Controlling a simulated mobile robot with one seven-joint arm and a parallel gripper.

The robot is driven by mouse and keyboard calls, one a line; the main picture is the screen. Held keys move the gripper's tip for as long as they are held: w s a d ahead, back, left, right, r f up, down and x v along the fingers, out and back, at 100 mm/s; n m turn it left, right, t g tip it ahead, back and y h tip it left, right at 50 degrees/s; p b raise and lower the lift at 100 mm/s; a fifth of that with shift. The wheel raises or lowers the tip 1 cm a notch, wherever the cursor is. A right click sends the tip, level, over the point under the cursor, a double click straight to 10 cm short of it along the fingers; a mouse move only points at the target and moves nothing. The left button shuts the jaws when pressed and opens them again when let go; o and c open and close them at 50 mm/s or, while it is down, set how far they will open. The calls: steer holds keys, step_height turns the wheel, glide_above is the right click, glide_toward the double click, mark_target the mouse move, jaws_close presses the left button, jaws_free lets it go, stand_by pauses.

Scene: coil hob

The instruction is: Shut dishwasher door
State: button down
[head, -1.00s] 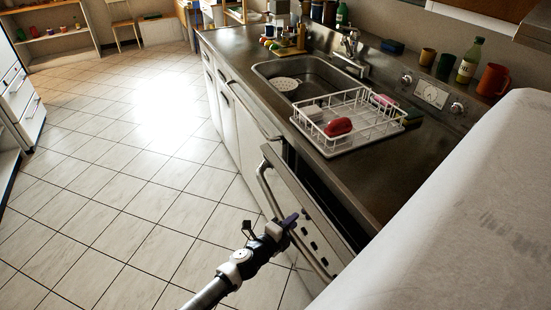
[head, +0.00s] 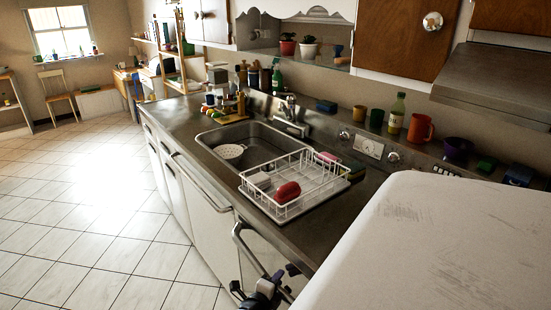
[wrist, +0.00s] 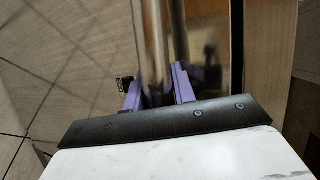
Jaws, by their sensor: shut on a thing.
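The dishwasher door (head: 262,249) is under the counter, to the right of the other cabinet fronts, in the head view. Its metal bar handle (head: 245,250) runs down toward the bottom edge. My gripper (head: 281,277) is at the handle's lower part, cut off by the bottom edge. In the wrist view my gripper (wrist: 158,88) has its purple fingers on both sides of the handle bar (wrist: 154,35) and is shut on it. A dark strip runs along the reflective door panel (wrist: 205,25). I cannot tell how wide any remaining door gap is.
A white dish rack (head: 310,178) with a red item (head: 288,192) stands on the counter beside the sink (head: 247,138). A large white surface (head: 420,240) fills the lower right. The tiled floor (head: 85,225) to the left is clear.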

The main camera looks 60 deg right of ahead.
steer(key=shift+s+a+f, duration=0.1)
steer(key=shift+f, duration=0.4)
steer(key=c, duration=1.2)
jaws_free()
steer(key=shift+c, duration=0.2)
steer(key=shift+o, duration=0.4)
steer(key=shift+r, duration=0.15)
steer(key=shift+a+r, duration=0.15)
steer(key=shift+a, duration=0.25)
steer(key=b+v, duration=0.2)
steer(key=v, duration=1)
steer(key=shift+a, duration=0.4)
steer(key=shift+b, duration=0.3)
